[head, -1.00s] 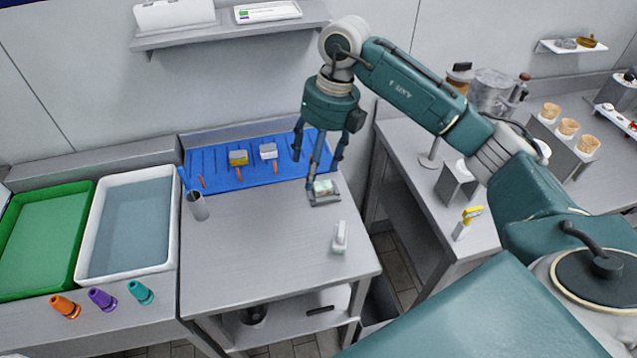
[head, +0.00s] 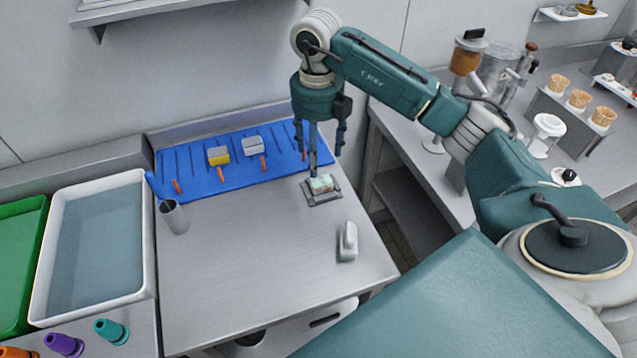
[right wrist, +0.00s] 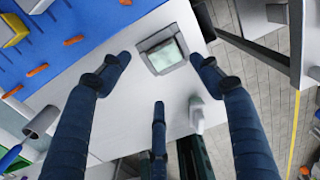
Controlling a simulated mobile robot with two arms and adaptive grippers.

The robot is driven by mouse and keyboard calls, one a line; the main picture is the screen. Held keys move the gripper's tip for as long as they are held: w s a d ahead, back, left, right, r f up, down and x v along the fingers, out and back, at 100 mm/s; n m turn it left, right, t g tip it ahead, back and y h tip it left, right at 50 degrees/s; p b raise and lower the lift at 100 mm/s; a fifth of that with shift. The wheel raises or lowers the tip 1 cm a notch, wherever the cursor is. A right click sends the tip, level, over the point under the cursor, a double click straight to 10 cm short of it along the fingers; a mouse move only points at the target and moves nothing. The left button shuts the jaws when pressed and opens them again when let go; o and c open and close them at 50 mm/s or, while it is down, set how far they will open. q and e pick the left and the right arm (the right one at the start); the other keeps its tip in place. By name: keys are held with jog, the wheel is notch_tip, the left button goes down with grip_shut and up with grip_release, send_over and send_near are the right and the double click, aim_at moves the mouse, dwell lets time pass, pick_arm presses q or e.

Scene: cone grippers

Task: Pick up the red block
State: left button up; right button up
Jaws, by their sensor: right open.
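I see no red block in either view. My right gripper (head: 320,158) is open, with its blue fingers pointing down above the right part of the steel table (head: 240,265). Below the fingers is a small grey tray (head: 335,197) holding a pale green block-like item (head: 320,184). In the right wrist view the open gripper (right wrist: 160,72) has its fingers spread, with the tray (right wrist: 146,44) and its pale green item (right wrist: 164,56) showing beyond them. Nothing is held between the fingers. My left gripper is not in view.
A blue pegboard-like mat (head: 195,182) with yellow, grey and orange items lies at the back. A white dispenser-like object (head: 348,241) stands front right, and a grey cup (head: 173,217) at left. A white basin (head: 148,245) is further left. The table's middle is clear.

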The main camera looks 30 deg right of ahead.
aim_at(321, 179)
jog(key=shift+s+f, duration=0.15)
jog(key=shift+f, duration=0.5)
jog(key=shift+s+f, duration=0.15)
jog(key=shift+f, duration=0.45)
jog(key=f+p, duration=0.2)
jog(key=f, duration=0.2)
jog(key=shift+w+d+f+p, duration=0.15)
jog(key=shift+w+d+p, duration=0.05)
jog(key=shift+d+p, duration=0.2)
jog(key=shift+f, duration=0.5)
jog(key=c, duration=1.4)
